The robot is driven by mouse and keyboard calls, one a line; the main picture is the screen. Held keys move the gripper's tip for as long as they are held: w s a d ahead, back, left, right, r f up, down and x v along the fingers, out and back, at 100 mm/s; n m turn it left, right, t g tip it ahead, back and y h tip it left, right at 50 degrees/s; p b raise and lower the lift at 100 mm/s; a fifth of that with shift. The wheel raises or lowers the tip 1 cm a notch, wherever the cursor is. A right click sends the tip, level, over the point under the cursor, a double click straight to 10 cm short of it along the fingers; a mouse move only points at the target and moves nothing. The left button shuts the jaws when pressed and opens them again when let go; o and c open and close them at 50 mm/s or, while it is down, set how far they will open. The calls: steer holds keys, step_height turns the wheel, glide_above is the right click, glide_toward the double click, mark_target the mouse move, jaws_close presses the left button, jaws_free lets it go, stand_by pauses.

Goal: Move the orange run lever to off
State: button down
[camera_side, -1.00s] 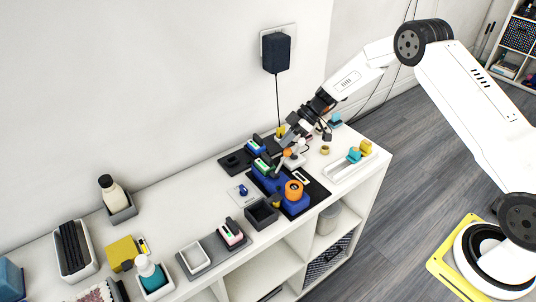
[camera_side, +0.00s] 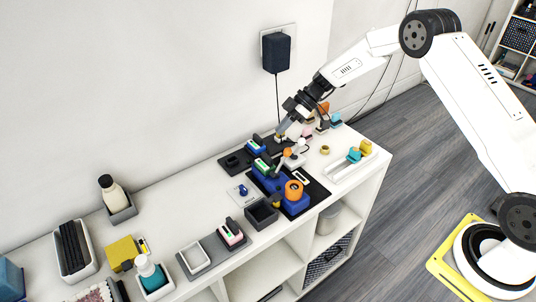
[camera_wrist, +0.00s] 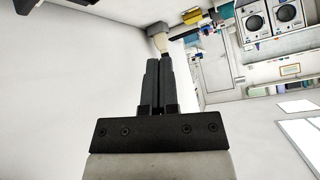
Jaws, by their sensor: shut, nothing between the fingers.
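A small orange knob (camera_side: 287,153) shows above a white fixture on the cabinet top in the side view. I take it for the run lever, but it is too small to read its setting. My gripper (camera_side: 280,134) is above and a little left of the knob, apart from it, tilted down to the left. The fingers are shut and empty. In the wrist view, the shut fingers (camera_wrist: 158,62) point toward a pale bottle (camera_wrist: 160,40) farther off; the orange knob cannot be made out there.
A blue device with an orange ring (camera_side: 294,190) stands in front of the knob. A dark open box (camera_side: 262,214) is beside it. A white tray (camera_side: 345,168) lies to the right. The wall is close behind.

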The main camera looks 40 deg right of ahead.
steer(key=v, duration=0.6)
steer(key=shift+d, duration=0.6)
steer(key=shift+s+a, duration=0.1)
steer(key=shift+s, duration=0.05)
steer(key=s+a+r+m+h, duration=0.1)
steer(key=s+m+h, duration=0.3)
steer(key=s, duration=0.9)
steer(key=s+a+r+m+t+h, duration=0.1)
steer(key=s+a+m+h, duration=0.2)
steer(key=s+m, duration=0.6)
steer(key=shift+s+a+h, duration=0.15)
steer(key=shift+s+h, duration=0.95)
steer(key=shift+s, duration=1.35)
